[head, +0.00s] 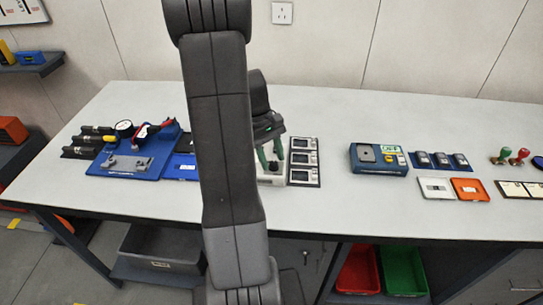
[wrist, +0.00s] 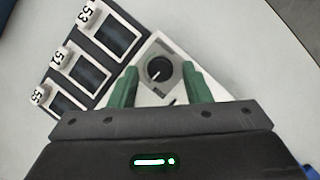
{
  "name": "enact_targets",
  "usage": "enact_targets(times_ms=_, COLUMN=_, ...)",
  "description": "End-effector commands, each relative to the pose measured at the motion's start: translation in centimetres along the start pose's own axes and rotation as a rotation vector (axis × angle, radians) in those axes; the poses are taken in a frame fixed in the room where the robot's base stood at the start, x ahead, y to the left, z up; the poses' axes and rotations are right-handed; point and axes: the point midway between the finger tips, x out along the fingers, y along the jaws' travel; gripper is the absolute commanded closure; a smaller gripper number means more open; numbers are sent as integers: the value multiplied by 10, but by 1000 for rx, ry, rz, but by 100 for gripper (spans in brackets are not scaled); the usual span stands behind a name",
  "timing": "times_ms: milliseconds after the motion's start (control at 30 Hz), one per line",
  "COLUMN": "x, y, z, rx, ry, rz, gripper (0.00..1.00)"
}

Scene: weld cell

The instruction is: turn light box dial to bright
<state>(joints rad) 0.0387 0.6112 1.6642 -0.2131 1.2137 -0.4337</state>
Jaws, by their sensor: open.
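The light box (head: 270,179) is a white box on the bench, mostly hidden behind my arm in the head view. In the wrist view the light box (wrist: 151,42) shows a grey plate with a round black dial (wrist: 158,70). The dial has a white pointer line toward the lower left of that view. My gripper (wrist: 159,82) is open, its two green fingers on either side of the dial with gaps between. In the head view my gripper (head: 270,160) is over the light box. The dial is hidden there.
A dark rack with several numbered framed plates (head: 304,162) stands close to the right of the light box; the rack (wrist: 85,55) also shows in the wrist view. A blue device (head: 379,160) stands farther right. A blue fixture (head: 135,155) lies left. Bench between rack and device is clear.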

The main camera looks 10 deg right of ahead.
Motion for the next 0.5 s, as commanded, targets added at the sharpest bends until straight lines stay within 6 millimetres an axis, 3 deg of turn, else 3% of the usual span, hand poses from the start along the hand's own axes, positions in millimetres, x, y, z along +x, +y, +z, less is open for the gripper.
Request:
enact_targets(times_ms=267, x=2, y=0, z=0, rx=0, ry=0, rz=0, gripper=56)
enact_targets(times_ms=500, x=2, y=0, z=0, rx=0, ry=0, rz=0, gripper=99)
